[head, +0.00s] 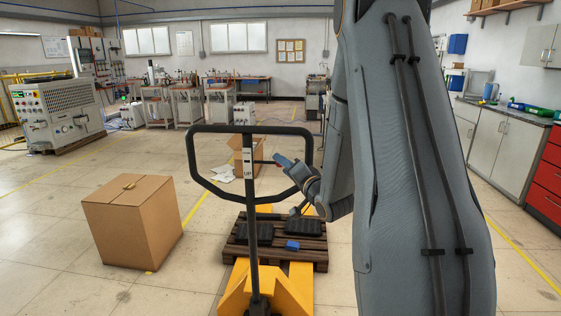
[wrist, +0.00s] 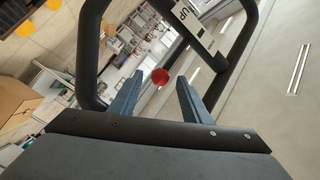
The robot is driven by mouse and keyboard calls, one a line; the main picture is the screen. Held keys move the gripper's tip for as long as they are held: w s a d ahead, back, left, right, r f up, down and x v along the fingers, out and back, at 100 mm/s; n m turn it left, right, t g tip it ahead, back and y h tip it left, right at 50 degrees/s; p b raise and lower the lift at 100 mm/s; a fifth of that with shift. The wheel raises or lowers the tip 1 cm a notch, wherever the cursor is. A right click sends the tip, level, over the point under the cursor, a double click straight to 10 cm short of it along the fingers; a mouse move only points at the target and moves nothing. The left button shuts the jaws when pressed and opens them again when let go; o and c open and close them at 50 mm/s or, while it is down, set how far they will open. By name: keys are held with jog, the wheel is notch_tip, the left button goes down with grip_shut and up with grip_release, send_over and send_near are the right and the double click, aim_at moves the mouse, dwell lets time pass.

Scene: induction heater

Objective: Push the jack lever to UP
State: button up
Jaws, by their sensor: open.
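The pallet jack's black loop handle (head: 196,160) stands upright in front of me, with a white label (head: 248,165) on its central stem. The thin jack lever (head: 264,162) sticks out to the right from the stem toward my gripper (head: 284,163). In the wrist view, the lever's red knob (wrist: 160,76) appears between the two blue fingertips of my gripper (wrist: 155,92), slightly beyond them. The fingers are apart, and I see no contact with the knob. The label (wrist: 190,22) reads "UP" at its upper end. My arm hides part of the head view's right side.
The jack's yellow forks (head: 300,285) run under a wooden pallet (head: 318,262) carrying dark parts and a blue piece. A cardboard box (head: 135,225) stands on the floor at left; another (head: 240,150) is behind the handle. Cabinets (head: 500,150) line the right wall.

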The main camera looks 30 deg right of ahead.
aim_at(268, 162)
jog(key=shift+w+p, duration=0.35)
jog(key=shift+w, duration=1.25)
grip_shut()
